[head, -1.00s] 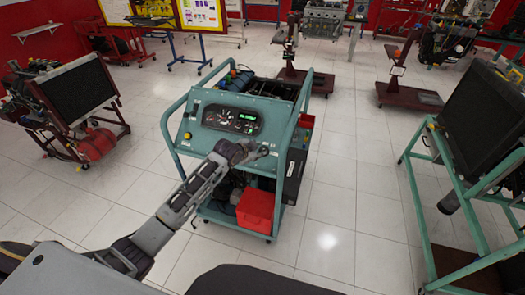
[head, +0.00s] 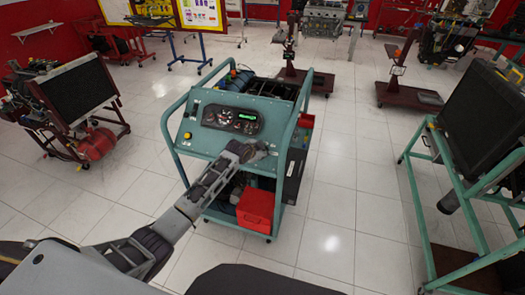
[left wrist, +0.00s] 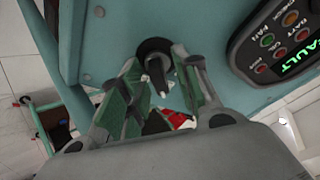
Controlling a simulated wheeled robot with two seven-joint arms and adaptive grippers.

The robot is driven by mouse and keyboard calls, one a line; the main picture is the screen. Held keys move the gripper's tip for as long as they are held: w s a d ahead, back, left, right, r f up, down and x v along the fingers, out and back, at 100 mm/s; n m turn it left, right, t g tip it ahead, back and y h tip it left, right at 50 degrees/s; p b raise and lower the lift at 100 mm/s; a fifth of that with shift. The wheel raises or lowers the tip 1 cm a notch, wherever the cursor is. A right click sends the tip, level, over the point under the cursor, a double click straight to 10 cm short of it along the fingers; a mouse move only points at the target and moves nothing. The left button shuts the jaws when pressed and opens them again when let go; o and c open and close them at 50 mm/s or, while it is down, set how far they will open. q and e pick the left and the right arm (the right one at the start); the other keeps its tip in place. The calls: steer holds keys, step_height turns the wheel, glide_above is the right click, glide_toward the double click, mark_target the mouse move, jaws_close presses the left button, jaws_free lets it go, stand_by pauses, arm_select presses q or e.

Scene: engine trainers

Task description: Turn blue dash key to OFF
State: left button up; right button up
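The blue-green engine trainer (head: 200,142) stands in the middle of the head view, with a dark gauge cluster (head: 232,120) on its sloped dash. The key switch (left wrist: 155,50) shows in the left wrist view as a black round collar with a small grey key pointing toward the camera. My left gripper (left wrist: 162,88) is open, with one green-padded finger on each side of the key; I cannot tell whether either touches it. In the head view my left gripper (head: 262,148) is at the dash's lower right and hides the key. My right gripper is not in view.
A warning-light panel (left wrist: 285,40) is at the upper right of the wrist view. A red box (head: 256,209) sits low on the trainer. Another engine stand (head: 80,105) is at left and a green-framed stand (head: 440,150) at right.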

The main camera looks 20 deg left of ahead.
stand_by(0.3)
arm_select(q)
jaws_close()
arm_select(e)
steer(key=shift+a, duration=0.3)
